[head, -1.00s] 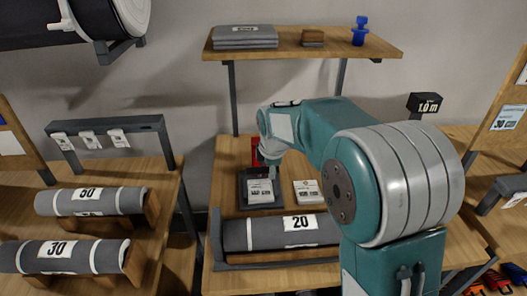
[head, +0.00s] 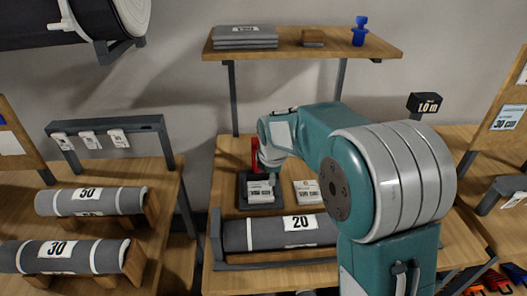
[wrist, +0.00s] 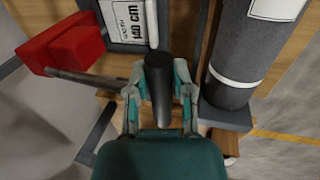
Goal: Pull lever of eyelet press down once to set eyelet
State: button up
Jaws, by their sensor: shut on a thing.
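The eyelet press shows as a red block (head: 254,150) behind a dark base (head: 243,190) on the middle bench. In the wrist view its red body (wrist: 75,43) is at upper left, and a dark lever bar (wrist: 85,80) runs from near it toward my gripper. My gripper (wrist: 158,85) is shut on the dark round lever handle (wrist: 159,70), with a finger on each side. In the head view my gripper (head: 271,165) is beside the red block, and my wrist partly hides the press. A white tag marked 140 cm (wrist: 138,18) lies on the base.
A grey roll marked 20 (head: 265,235) lies in a cradle in front of the press. It is close on the right in the wrist view (wrist: 245,55). Another white tag (head: 307,192) lies right of the press. A shelf (head: 290,54) hangs above.

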jog(key=shift+s+f, duration=0.1)
jog(key=shift+f, duration=1)
jog(key=o, duration=0.8)
jog(key=v, duration=1.2)
jog(key=shift+s, duration=0.1)
